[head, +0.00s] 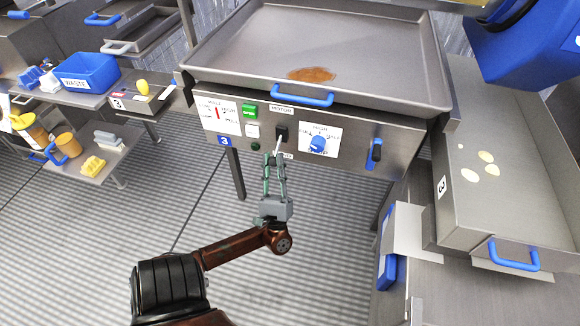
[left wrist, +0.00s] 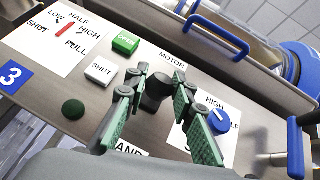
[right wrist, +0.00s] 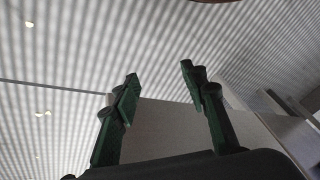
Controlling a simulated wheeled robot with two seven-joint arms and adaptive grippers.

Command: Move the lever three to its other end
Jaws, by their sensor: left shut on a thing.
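The panel marked 3 (head: 355,133) has a lever with a black base (head: 281,132) under the word MOTOR. A pale stem (head: 278,147) shows below that base. My left gripper (head: 275,160) reaches up to it from below and is shut on the lever. In the left wrist view its green fingers (left wrist: 158,88) stand on either side of the dark lever (left wrist: 154,97), above a partly hidden label ending in "AND". The fingers hide part of the lever. My right gripper (right wrist: 160,75) shows only in the right wrist view, open and empty, with its fingers well apart.
Left of the lever are a green button (head: 249,111), a white button (head: 252,130) and a red pointer dial. A tray with a blue handle (head: 302,98) juts out above.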

